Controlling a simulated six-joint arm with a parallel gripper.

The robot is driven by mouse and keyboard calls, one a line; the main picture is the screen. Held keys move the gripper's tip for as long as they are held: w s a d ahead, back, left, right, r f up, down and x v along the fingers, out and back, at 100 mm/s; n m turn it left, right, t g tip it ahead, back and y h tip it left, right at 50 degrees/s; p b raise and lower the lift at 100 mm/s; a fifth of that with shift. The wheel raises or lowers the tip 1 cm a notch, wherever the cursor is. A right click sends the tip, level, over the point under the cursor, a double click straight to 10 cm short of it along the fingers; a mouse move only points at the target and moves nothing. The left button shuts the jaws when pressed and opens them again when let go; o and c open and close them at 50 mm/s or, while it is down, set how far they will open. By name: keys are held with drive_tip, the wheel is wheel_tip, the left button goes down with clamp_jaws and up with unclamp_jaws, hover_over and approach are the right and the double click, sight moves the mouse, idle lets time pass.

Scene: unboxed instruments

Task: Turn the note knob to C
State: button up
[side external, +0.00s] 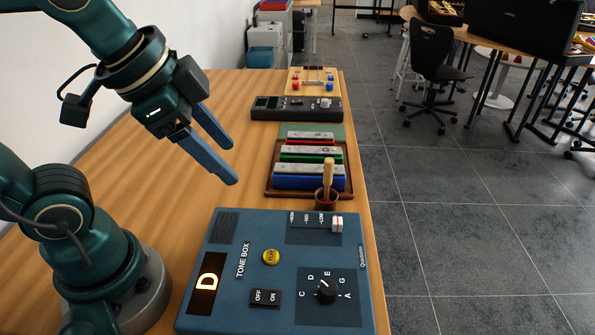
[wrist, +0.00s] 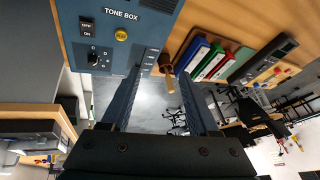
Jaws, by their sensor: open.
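The blue tone box (side external: 225,285) lies on the table at the front. Its black note knob (side external: 326,291) sits in a dark panel at the lower right, ringed by the letters C, D, E, G and A. The display (side external: 207,283) reads D; the knob's exact pointer direction is hard to read. My gripper (side external: 230,162) is open and empty, in the air behind and left of the box, apart from the knob. In the wrist view, the knob (wrist: 94,58) shows left of the open fingers (wrist: 160,74).
The box also has a yellow button (side external: 271,257), an OFF/ON switch (side external: 265,298) and a slider (side external: 337,223). Behind it are a mallet in a brown cup (side external: 326,197), coloured chime bars (side external: 310,168) in a tray, and a dark device (side external: 297,107). The table's left side is largely clear.

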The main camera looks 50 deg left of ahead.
drive_tip(key=w+d+m+g, duration=0.2)
drive_tip(key=w+d+m, duration=0.2)
drive_tip(key=m, duration=0.2)
drive_tip(key=m+g, duration=0.3)
drive_tip(key=m, duration=0.5)
hover_over(328, 287)
wheel_tip(328, 287, down, 9)
drive_tip(key=shift+s+r, duration=0.1)
drive_tip(key=shift+f, duration=2.4)
drive_tip(key=shift+c, duration=0.3)
clamp_jaws()
